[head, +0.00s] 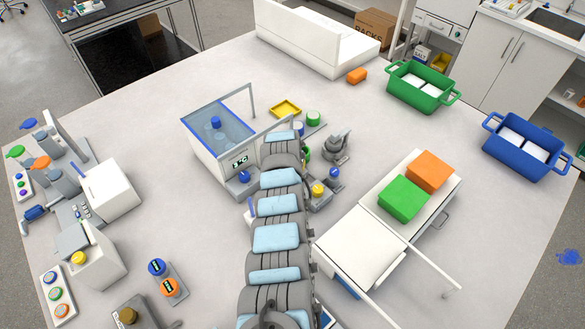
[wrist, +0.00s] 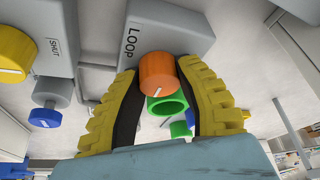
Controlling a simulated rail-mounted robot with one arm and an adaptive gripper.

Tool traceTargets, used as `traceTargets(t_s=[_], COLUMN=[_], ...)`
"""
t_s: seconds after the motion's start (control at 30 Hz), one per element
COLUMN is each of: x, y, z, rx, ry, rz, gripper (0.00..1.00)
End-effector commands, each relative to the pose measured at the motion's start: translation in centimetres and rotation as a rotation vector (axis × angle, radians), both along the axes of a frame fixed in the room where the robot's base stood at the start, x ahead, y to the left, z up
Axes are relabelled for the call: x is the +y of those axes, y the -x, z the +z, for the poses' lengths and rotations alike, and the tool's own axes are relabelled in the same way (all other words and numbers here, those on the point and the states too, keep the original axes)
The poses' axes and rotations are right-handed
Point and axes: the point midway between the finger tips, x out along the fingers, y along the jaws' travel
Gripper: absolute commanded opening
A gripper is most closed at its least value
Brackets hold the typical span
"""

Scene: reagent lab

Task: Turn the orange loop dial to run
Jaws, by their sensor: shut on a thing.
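The orange dial (wrist: 158,74) sits on a grey box (wrist: 170,30) marked LOOP in the wrist view. A short pale pointer line shows near its lower edge. My gripper (wrist: 160,70) has its two yellow ridged fingers on either side of the dial, shut on it. In the head view my arm covers the dial and the fingertips. No "run" mark is readable in either view.
Beside the LOOP box is a grey box marked SHUT with a yellow knob (wrist: 14,54) and a blue knob (wrist: 45,117). A green ring (wrist: 168,106) lies just below the dial. In the head view, a water bath (head: 218,128) stands left of my arm.

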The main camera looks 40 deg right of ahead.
Motion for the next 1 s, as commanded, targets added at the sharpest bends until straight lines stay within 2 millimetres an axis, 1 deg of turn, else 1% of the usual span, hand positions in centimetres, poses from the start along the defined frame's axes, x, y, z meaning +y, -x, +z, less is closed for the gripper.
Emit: traceTargets(t_s=[0.47, 0.5, 0.57, 0.6, 1.0], x=[0.03, 0.03, 0.03, 0.02, 0.10], y=[0.01, 0.01, 0.01, -0.01, 0.04], z=[-0.05, -0.05, -0.03, -0.02, 0.20], rx=[0.000, 0.000, -0.001, -0.001, 0.000], ry=[-0.001, -0.001, 0.000, 0.000, 0.000], rz=[-0.013, -0.013, -0.013, -0.013, -0.013], gripper=[0.00, 0.44, 0.61, 0.65, 0.65])
